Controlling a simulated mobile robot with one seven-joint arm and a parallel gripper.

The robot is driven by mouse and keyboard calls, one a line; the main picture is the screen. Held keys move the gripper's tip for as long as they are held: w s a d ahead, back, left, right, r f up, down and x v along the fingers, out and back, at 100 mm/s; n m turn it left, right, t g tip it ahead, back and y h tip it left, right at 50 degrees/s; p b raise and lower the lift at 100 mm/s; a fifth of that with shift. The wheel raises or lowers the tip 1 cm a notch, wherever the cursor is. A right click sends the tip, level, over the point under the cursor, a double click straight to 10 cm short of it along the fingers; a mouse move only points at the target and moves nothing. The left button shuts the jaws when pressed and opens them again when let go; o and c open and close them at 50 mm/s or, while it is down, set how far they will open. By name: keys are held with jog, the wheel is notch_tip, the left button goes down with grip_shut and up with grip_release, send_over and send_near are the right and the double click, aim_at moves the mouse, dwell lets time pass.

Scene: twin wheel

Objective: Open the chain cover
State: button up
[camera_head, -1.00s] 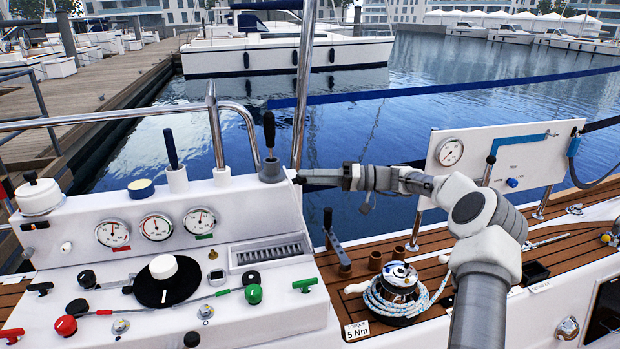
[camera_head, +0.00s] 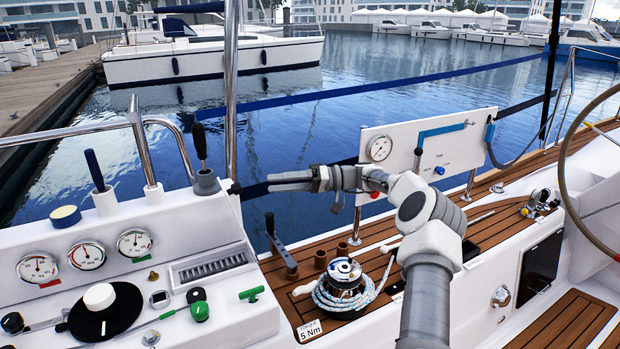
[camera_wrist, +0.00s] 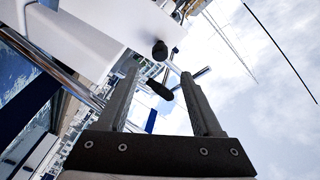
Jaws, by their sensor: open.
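My gripper (camera_head: 270,182) is open and empty. It points left, at the right end of the white console, by a black-handled lever (camera_head: 200,145) on a grey base. In the wrist view, my gripper (camera_wrist: 160,72) has its two fingers spread, with a dark handle (camera_wrist: 159,90) and a round dark knob (camera_wrist: 160,50) showing in the gap beyond them. I cannot tell which part, if any, in these frames is the chain cover.
The white console (camera_head: 150,215) carries gauges, knobs and levers. A rope-wrapped winch (camera_head: 343,285) and a black crank handle (camera_head: 280,245) stand on the teak deck below my arm. A white panel (camera_head: 425,150) stands behind it. A steering wheel (camera_head: 568,170) is far right.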

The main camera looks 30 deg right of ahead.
jog(key=p+v, duration=0.1)
jog(key=v, duration=0.8)
